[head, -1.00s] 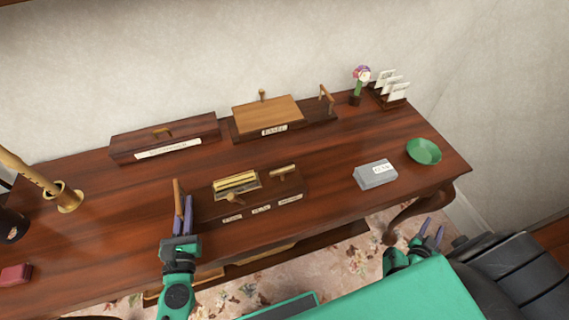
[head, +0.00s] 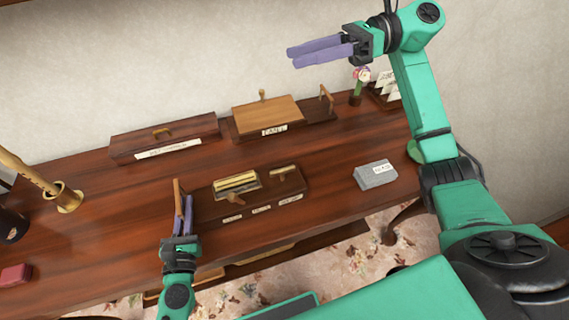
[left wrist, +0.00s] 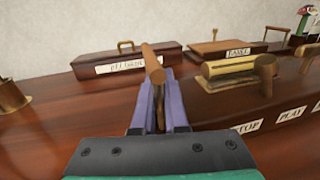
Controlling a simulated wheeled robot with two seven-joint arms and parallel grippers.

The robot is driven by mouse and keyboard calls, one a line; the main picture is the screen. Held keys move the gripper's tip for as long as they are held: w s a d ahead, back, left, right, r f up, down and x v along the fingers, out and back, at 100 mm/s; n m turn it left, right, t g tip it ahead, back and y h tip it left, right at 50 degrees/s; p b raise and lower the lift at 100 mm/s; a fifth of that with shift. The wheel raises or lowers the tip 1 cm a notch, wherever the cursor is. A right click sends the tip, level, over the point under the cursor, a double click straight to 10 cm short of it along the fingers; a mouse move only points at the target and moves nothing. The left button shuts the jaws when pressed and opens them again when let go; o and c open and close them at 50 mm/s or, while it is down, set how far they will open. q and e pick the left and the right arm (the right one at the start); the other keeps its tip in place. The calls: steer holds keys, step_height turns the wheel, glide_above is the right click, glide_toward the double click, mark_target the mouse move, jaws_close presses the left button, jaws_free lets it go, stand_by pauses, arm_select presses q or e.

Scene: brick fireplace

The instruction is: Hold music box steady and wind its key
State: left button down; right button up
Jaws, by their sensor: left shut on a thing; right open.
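The music box (head: 240,197) is a dark wooden box with a brass cylinder (head: 237,182) on top and white labels along its front. It sits near the table's front edge. In the left wrist view labels reading STOP and PLAY show, and a wooden knob (left wrist: 265,70) stands near the cylinder. My left gripper (head: 183,215) is shut on an upright wooden handle (head: 178,197) at the box's left end; the handle also shows between the fingers in the left wrist view (left wrist: 152,64). My right gripper (head: 322,50) is open and empty, raised high above the table's back, pointing left.
Behind are a long labelled box (head: 165,140) and a box with a light wooden lid (head: 268,114). A grey box (head: 376,174) lies to the right. A brass holder (head: 68,200) and a red block (head: 15,275) are at the left. A flower vase (head: 357,92) stands at the back right.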

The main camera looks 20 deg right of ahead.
step_height(320, 180, down, 8)
steer(key=a+r+n+h, duration=0.1)
steer(key=a+h, duration=0.2)
steer(key=h, duration=0.2)
steer(key=n+g+h, duration=0.2)
steer(key=h, duration=0.5)
glide_toward(282, 169)
steer(key=shift+t, duration=0.3)
steer(key=x, duration=0.8)
steer(key=shift+s+f, duration=0.25)
steer(key=shift+f, duration=0.05)
jaws_close()
